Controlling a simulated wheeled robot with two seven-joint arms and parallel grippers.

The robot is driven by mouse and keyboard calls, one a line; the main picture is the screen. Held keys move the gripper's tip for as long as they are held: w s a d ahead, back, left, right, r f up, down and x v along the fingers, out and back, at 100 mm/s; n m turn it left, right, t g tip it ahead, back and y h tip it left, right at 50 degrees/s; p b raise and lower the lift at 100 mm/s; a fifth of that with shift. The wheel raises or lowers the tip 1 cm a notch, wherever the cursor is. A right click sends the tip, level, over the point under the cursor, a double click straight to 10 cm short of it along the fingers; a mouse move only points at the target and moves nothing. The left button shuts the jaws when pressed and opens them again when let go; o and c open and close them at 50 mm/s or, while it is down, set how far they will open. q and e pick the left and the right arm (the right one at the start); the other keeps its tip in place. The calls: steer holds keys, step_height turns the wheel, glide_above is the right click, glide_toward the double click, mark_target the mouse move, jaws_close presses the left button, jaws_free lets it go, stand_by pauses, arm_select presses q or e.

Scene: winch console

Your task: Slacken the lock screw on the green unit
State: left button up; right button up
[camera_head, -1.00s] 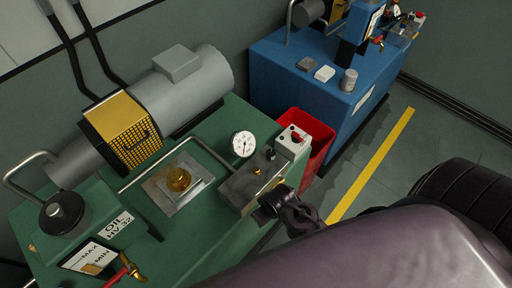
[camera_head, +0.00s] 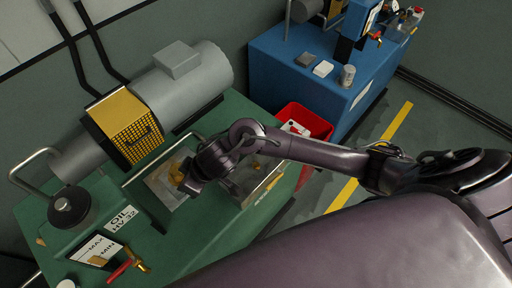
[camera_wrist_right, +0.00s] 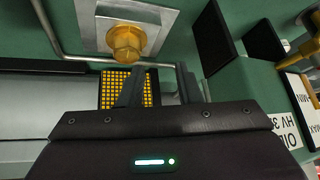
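The green unit (camera_head: 237,113) stands at the left in the head view. A metal plate (camera_head: 162,187) on its top carries a brass screw-like fitting (camera_head: 177,172). The fitting (camera_wrist_right: 126,42) also shows in the right wrist view, on its square plate (camera_wrist_right: 164,19). I cannot tell for sure that it is the lock screw. My right gripper (camera_wrist_right: 158,88) is open and empty, with its two dark fingers apart. The fitting is just beyond the fingertips, toward the left finger, and not between them. My right forearm covers the gauge and much of the valve block (camera_head: 250,187). My left gripper is not in view.
A grey motor (camera_head: 185,85) and yellow grille (camera_head: 124,127) stand behind the plate. A bent metal pipe (camera_wrist_right: 52,40) runs close beside the plate. A red bin (camera_head: 312,122) and a blue unit (camera_head: 300,88) are further right. A red-handled valve (camera_head: 122,270) is at the front.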

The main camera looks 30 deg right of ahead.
mark_target(256, 164)
steer(key=d+f, duration=0.1)
steer(key=d, duration=0.2)
steer(key=w+d+f+g+h, duration=0.1)
steer(key=d, duration=0.2)
steer(key=d+f+m+g+h, duration=0.1)
steer(key=d, duration=0.2)
steer(key=shift+w+f, duration=0.1)
steer(key=shift+w, duration=0.15)
steer(key=d+m+h, duration=0.1)
steer(key=d, duration=0.3)
steer(key=d+m+g, duration=0.1)
steer(key=d, duration=0.2)
steer(key=d+m+g+h, duration=0.1)
steer(key=d, duration=0.3)
steer(key=shift+w+d+h, duration=0.1)
steer(key=shift+d+h, duration=0.2)
steer(key=shift+d, duration=0.05)
steer(key=shift+d+g, duration=0.25)
steer(key=shift+g, duration=0.05)
step_height(256, 164, down, 4)
steer(key=b, duration=0.5)
steer(key=shift+a+b, duration=0.1)
steer(key=shift+b, duration=0.3)
steer(key=shift+f, duration=1.25)
steer(key=shift+c, duration=0.4)
jaws_close()
